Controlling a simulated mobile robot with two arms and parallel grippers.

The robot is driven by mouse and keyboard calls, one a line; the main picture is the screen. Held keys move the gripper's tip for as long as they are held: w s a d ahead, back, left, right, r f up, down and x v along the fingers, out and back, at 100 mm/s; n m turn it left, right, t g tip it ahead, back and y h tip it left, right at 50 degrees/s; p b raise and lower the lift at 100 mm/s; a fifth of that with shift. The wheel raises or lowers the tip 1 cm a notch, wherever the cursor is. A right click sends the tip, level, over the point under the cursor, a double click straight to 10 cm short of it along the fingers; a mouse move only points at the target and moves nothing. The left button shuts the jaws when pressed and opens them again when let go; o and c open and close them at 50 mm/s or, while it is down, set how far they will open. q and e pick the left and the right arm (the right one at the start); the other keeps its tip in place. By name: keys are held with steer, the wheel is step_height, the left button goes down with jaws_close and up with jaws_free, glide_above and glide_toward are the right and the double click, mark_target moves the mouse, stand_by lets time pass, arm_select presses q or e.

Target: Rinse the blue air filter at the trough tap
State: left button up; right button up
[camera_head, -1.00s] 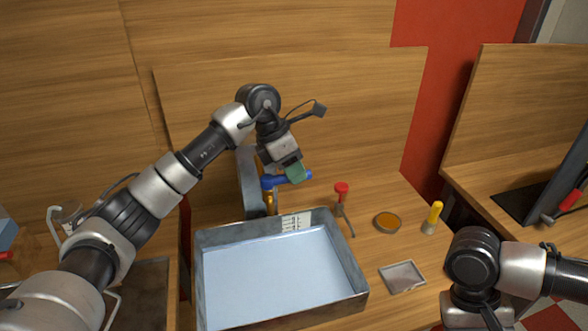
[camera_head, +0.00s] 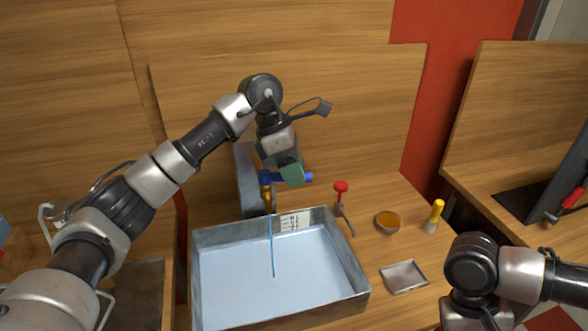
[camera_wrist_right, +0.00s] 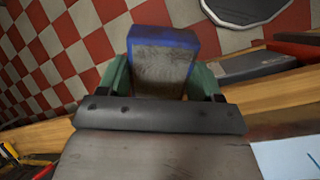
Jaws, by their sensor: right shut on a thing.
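The blue air filter (camera_wrist_right: 163,68), a blue frame around a greyish, dirty-looking mesh, is between the green fingers of my right gripper (camera_wrist_right: 163,80) in the right wrist view. The gripper is shut on it. In the head view my right arm is at the lower right and its gripper is out of frame. The trough (camera_head: 358,296) is a grey metal basin. A thin stream of water (camera_head: 271,245) falls into it from the brass tap (camera_head: 266,196). My left gripper (camera_head: 291,174) is at the blue tap lever (camera_head: 272,177), partly covering it; its finger gap is hidden.
Right of the trough stand a red-topped tool (camera_head: 341,190), a round dish with orange contents (camera_head: 387,223), a yellow-handled brush (camera_head: 434,216) and a small metal-rimmed tray (camera_head: 403,276). A wooden panel rises behind the tap.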

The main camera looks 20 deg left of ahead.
arm_select(q)
steer(key=b+v, duration=0.2)
steer(key=v, duration=1)
arm_select(e)
step_height(320, 180, down, 2)
arm_select(q)
steer(key=shift+d+f, duration=0.1)
